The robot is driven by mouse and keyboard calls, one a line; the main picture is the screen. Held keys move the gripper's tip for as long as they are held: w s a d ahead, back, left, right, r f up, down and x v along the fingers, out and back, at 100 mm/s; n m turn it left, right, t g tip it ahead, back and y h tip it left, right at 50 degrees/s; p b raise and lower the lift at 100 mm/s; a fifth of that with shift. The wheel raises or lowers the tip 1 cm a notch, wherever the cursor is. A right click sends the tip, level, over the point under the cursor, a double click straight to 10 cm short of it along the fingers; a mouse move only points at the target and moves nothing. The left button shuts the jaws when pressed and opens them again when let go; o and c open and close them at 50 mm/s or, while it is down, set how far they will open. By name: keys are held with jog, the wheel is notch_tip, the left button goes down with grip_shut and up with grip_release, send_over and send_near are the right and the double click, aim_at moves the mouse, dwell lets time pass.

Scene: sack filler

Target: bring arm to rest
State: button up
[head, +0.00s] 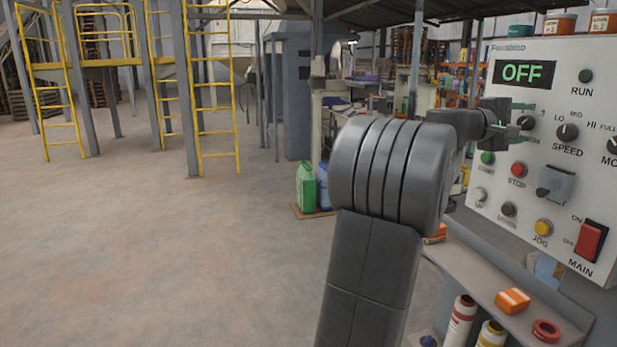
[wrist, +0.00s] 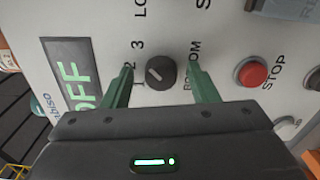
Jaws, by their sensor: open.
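My arm reaches up and right in the head view, and my gripper (head: 520,118) is at the left part of the white control panel (head: 545,85). In the wrist view my gripper (wrist: 160,84) is open, its two green fingers on either side of a black rotary knob (wrist: 161,72), with gaps to the knob. The knob has the numbers 2 and 3 and other lettering around it. The display (head: 525,72) reads OFF. Whether the fingertips touch the panel face cannot be told.
A red STOP button (head: 518,170), a speed knob (head: 567,132), a yellow JOG button (head: 543,228) and a red MAIN switch (head: 590,241) are close by. A shelf (head: 490,273) with an orange box (head: 512,300) lies below. The floor at left is clear.

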jog(key=shift+r+n+p, duration=0.15)
jog(key=shift+n+p, duration=2.05)
jog(key=shift+p, duration=2.4)
jog(key=n+p, duration=0.3)
jog(key=p, duration=0.3)
jog(key=b+v, duration=0.2)
jog(key=v, duration=0.5)
jog(key=shift+a+b, duration=0.3)
jog(key=shift+b, duration=0.05)
jog(key=shift+f, duration=0.2)
